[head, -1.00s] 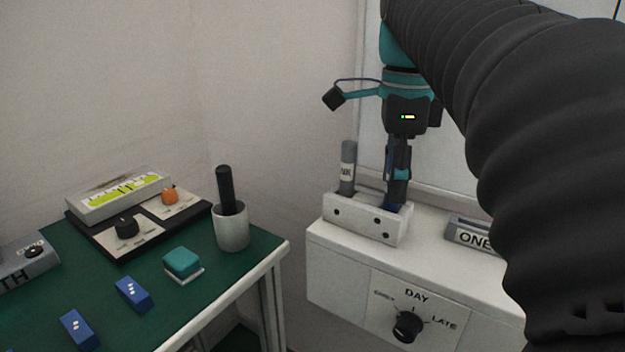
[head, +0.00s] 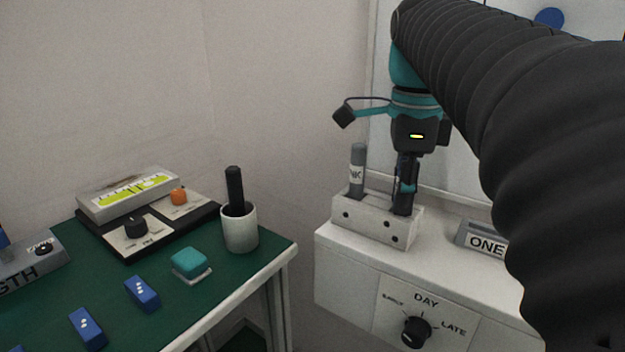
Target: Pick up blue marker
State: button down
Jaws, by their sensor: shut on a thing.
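A white two-slot holder (head: 375,226) stands on the white wall cabinet. A grey marker with a pale label (head: 357,170) stands upright in its left slot. My gripper (head: 404,205) points straight down at the right slot, with its fingers shut on the blue marker. The fingers hide almost all of that marker, so its colour hardly shows. I cannot tell whether its lower end is still inside the slot.
A grey block lettered ONE (head: 483,241) lies right of the holder. A dial (head: 416,332) is on the cabinet front. The green table (head: 215,290) at left carries a white cup (head: 240,228) with a black stick, a teal block (head: 189,262) and blue blocks (head: 142,293).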

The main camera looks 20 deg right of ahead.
notch_tip(320, 180, up, 10)
jog(key=shift+f+p, duration=0.1)
jog(key=shift+p, duration=1.05)
jog(key=shift+d, duration=0.1)
